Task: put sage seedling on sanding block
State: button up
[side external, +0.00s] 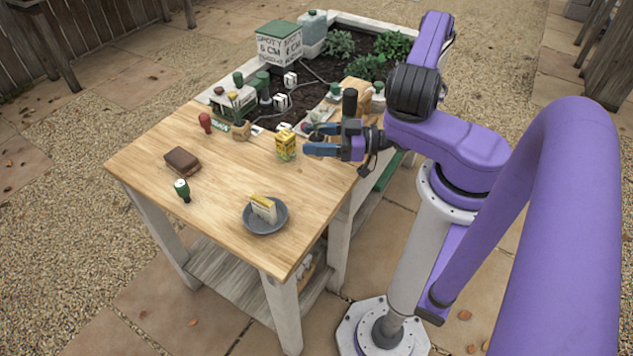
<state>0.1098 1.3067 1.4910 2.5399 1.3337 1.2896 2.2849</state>
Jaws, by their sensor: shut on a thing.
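My gripper (312,139) is above the table's right side, its blue fingers pointing left. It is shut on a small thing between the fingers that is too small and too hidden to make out. I cannot tell whether that thing is the sage seedling. A brown block with a darker top (182,161) lies flat on the left of the table and looks like the sanding block. Its top is bare. It is well to the left of my gripper.
A grey bowl (277,226) holding a pale yellow block (263,208) is at the front. A green-and-white stamp-like thing (182,190) is near the brown block. Clutter and a planted bed (330,70) lie behind. The table's middle is clear.

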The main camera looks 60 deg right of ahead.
jog(key=shift+f, duration=4.8)
jog(key=shift+f, duration=0.15)
jog(key=o, duration=1.1)
jog(key=shift+c, duration=0.2)
jog(key=shift+d, duration=0.1)
jog(key=shift+v, duration=2.9)
jog(key=v, duration=1)
jog(key=shift+s+d, duration=0.25)
jog(key=shift+d, duration=0.1)
jog(key=shift+s+d, duration=0.15)
jog(key=shift+s, duration=0.2)
jog(key=shift+c, duration=0.9)
